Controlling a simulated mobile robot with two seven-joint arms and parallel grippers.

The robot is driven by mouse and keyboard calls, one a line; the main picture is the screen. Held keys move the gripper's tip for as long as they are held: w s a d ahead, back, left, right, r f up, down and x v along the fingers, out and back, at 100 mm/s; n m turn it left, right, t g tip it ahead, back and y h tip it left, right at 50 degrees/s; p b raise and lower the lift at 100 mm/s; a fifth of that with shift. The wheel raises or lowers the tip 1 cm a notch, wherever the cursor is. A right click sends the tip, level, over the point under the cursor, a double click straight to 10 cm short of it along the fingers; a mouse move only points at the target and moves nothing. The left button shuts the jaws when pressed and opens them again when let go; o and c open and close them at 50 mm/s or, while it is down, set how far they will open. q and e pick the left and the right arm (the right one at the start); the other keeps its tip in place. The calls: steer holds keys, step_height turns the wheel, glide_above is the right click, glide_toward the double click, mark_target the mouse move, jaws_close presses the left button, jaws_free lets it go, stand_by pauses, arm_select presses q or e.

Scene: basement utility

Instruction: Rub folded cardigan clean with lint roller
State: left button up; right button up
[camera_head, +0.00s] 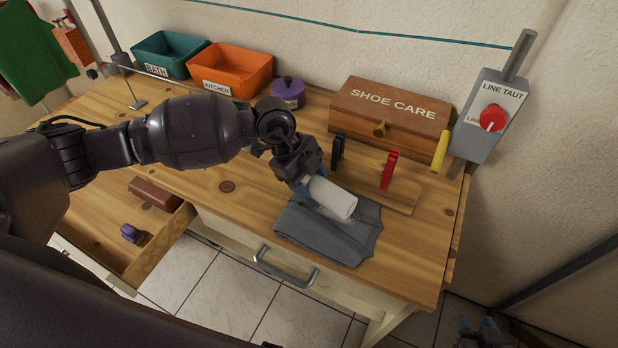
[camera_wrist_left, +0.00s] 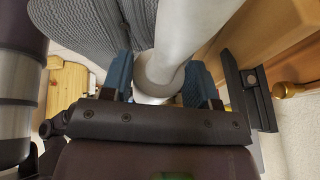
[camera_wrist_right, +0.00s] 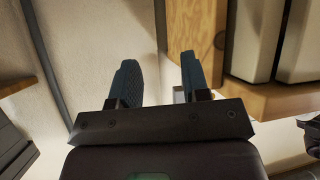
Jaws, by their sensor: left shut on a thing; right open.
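The folded grey cardigan (camera_head: 345,240) lies on the wooden worktop; it also fills the upper left of the left wrist view (camera_wrist_left: 95,30). My left gripper (camera_head: 309,188) is shut on the white lint roller (camera_head: 334,199), whose end sits between the blue fingertips in the left wrist view (camera_wrist_left: 158,75). The roller lies over the upper part of the cardigan; whether it presses on the cloth I cannot tell. My right gripper (camera_wrist_right: 155,80) is open and empty, low beside the worktop's right end. In the head view only a dim part of it shows at the bottom right.
A teal bin, orange bin (camera_head: 232,72) and purple pot (camera_head: 288,92) line the back. An open drawer (camera_head: 155,245) juts out at left.

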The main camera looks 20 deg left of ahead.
arm_select(q)
steer(key=shift+f+b, duration=0.4)
steer(key=shift+f, duration=0.4)
stand_by(0.8)
steer(key=shift+s+f, duration=0.1)
steer(key=shift+f, duration=0.05)
stand_by(1.0)
steer(key=shift+d+p, duration=0.1)
steer(key=shift+p, duration=0.25)
steer(key=shift+s+d, duration=0.1)
steer(key=shift+d, duration=0.4)
steer(key=shift+w+a+r+p, duration=0.1)
steer(key=shift+w+a+p, duration=0.1)
steer(key=shift+a, duration=0.45)
steer(key=shift+w+a+r+p, duration=0.1)
steer(key=shift+a+p, duration=0.1)
steer(key=shift+a, duration=0.4)
steer(key=shift+s+d, duration=0.25)
steer(key=shift+d, duration=0.95)
steer(key=shift+w+a+f+p, duration=0.1)
steer(key=shift+a+p, duration=0.05)
steer(key=shift+a, duration=0.45)
steer(key=shift+w+a+f+p, duration=0.1)
steer(key=shift+a+p, duration=0.05)
steer(key=shift+a, duration=0.45)
steer(key=shift+d, duration=0.1)
steer(key=shift+d, duration=0.1)
